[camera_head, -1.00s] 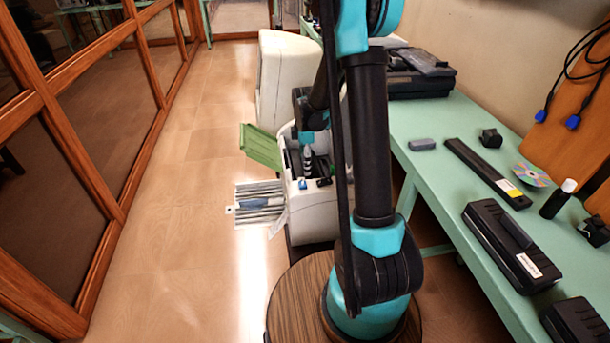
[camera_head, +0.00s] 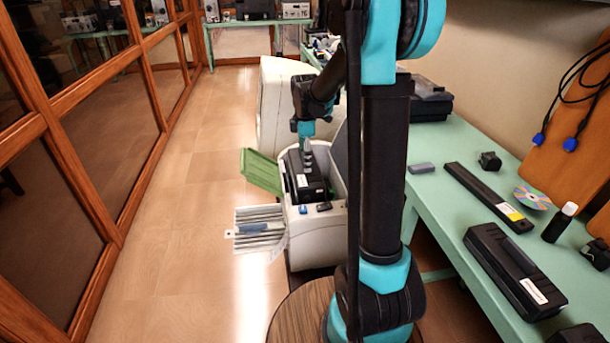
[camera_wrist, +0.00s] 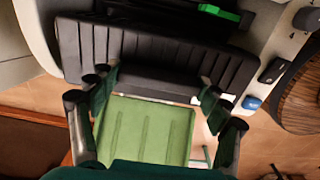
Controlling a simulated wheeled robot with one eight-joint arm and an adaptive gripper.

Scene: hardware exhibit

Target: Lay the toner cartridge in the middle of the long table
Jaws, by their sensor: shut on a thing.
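The toner cartridge (camera_head: 309,186) is a long black piece with a pale label, sitting partly out of the open white printer (camera_head: 325,238). In the wrist view the cartridge (camera_wrist: 190,52) shows as a ribbed black body across the top. My gripper (camera_head: 307,155) points down from above and is shut on the cartridge. In the wrist view my gripper's fingers (camera_wrist: 160,84) stand on either side of its raised black middle part. The cartridge's lower side is hidden in the printer. A long pale green table (camera_head: 440,190) runs along the right wall.
The printer's green flap (camera_head: 262,171) and paper tray (camera_head: 258,232) stick out left. The table holds a grey block (camera_head: 422,168), a long black bar (camera_head: 487,195), a disc (camera_head: 532,200) and a black case (camera_head: 512,270). Clear floor lies left of the printer.

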